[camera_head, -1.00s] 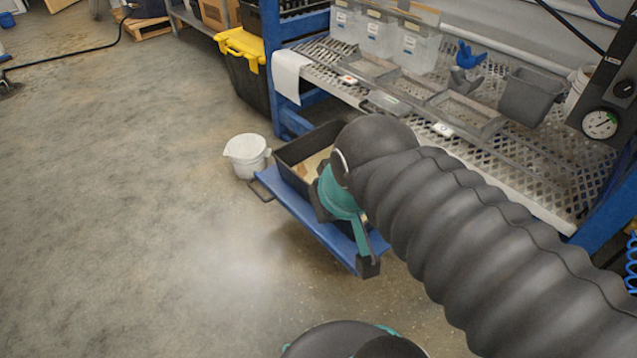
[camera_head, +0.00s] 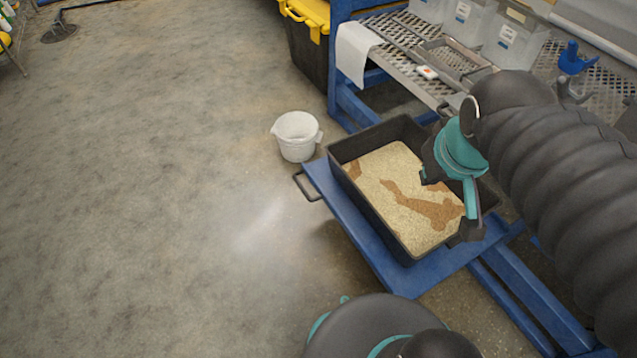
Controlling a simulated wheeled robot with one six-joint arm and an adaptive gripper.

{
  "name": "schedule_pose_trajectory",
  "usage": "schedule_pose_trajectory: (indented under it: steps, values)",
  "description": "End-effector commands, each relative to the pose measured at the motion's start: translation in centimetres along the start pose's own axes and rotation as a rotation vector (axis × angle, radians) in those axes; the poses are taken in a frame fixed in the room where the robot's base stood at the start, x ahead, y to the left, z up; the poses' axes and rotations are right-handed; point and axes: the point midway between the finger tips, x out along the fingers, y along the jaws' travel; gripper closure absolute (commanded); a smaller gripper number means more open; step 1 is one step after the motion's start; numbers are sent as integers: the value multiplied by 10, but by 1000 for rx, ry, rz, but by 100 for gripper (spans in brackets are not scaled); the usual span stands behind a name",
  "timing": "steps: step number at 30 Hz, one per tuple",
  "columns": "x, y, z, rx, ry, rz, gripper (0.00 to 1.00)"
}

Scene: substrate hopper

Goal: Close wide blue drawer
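The wide blue drawer (camera_head: 345,225) is pulled out low in front of the rack. It carries a black bin (camera_head: 375,215) filled with pale, brown-patched grainy material. A dark handle (camera_head: 306,187) sticks out at the left end of its front. My gripper (camera_head: 450,206), teal and black, hangs over the right part of the bin in the picture. Its fingers look spread, with nothing seen between them. I cannot tell whether it touches the bin or drawer. My arm hides the drawer's far right side.
A white bucket (camera_head: 297,136) stands on the floor just left of the drawer. A mesh shelf (camera_head: 405,72) with clear boxes is above and behind. A black tote with a yellow lid (camera_head: 308,14) stands at the back. The floor at left is open.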

Motion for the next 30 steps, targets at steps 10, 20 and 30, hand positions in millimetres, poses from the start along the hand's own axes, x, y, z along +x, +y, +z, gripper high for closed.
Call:
schedule_pose_trajectory:
  steps: [10, 20, 30]
  values:
    - [79, -30, -69, -543, -154, 4, 100]
    - [177, -100, -114, -1101, -274, -24, 100]
    - [294, -195, -116, -1682, -380, -73, 100]
